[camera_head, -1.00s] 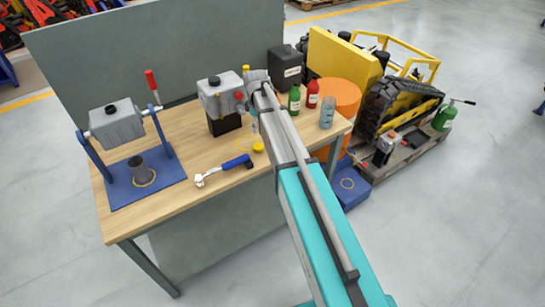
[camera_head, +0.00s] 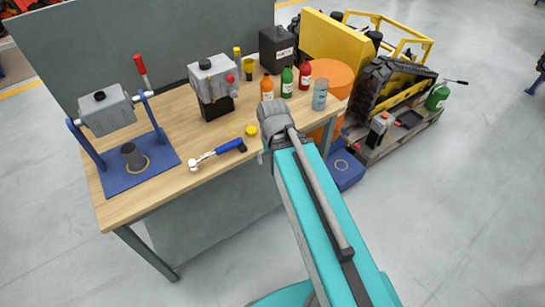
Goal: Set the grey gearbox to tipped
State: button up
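A grey gearbox (camera_head: 106,113) with a black cap on top hangs between the two posts of a blue stand (camera_head: 118,184) at the left of the workbench. It looks about upright. A lever with a red handle (camera_head: 139,65) rises at the stand's right side. A dark grey cup (camera_head: 134,157) stands on the stand's base, in front of and below the gearbox. A second grey housing (camera_head: 212,77) with a black cap and a red knob sits on a black block mid-bench. My arm reaches up to the bench's front right edge; my gripper cannot be made out there.
A blue-handled tool (camera_head: 230,146) and a yellow cap (camera_head: 251,130) lie on the workbench (camera_head: 168,200). Orange, green and red bottles, a grey can (camera_head: 320,94) and a black canister (camera_head: 276,48) stand at its right. An orange drum (camera_head: 333,73) and a loaded pallet are beyond.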

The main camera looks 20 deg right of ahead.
aim_at(107, 111)
jog(key=z, duration=0.05)
jog(key=k, duration=1.35)
jog(key=u, duration=0.45)
jog(key=i, duration=1.8)
jog(key=z, duration=0.35)
